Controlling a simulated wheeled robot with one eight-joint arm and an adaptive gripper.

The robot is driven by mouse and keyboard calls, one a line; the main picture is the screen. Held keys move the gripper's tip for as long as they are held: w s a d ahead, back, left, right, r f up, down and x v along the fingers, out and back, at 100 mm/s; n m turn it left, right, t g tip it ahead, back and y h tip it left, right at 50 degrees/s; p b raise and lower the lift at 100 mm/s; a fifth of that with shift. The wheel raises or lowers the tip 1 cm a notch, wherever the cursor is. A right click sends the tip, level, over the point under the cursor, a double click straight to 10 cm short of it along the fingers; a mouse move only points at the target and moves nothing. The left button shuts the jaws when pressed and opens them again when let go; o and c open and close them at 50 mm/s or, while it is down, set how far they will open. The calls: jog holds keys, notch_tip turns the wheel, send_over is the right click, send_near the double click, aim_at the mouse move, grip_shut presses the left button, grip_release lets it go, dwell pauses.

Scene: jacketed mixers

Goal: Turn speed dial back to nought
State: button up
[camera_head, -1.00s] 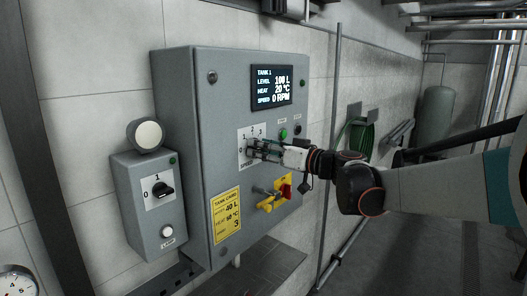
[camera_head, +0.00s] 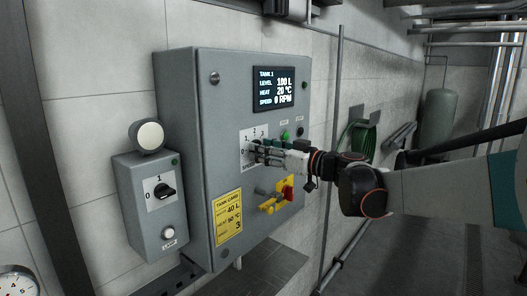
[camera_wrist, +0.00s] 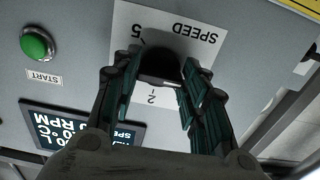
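The speed dial (camera_wrist: 160,68) is a dark knob on a white scale plate marked SPEED, on the front of the grey control panel (camera_head: 187,140). In the wrist view, the fingers of my gripper (camera_wrist: 162,70) stand on either side of the dial. I see no clear gap at the fingertips, but I cannot tell whether they press on it. The fingers cover the dial in the head view, where my gripper (camera_head: 255,151) reaches in from the right. The dial's pointer is not readable. The display (camera_head: 274,89) reads Tank 1, level 100 L, heat 20 °C, speed 0 RPM.
A green start button (camera_head: 285,135) and a dark button (camera_head: 300,131) sit above my gripper. A yellow tank card (camera_head: 228,217) is lower left. A lamp switch box (camera_head: 150,205) stands left of the panel.

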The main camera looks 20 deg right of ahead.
jog(key=o, duration=0.4)
jog(key=v, duration=0.7)
jog(key=shift+s+d, duration=0.1)
jog(key=shift+s, duration=0.25)
jog(key=shift+w+f, duration=0.1)
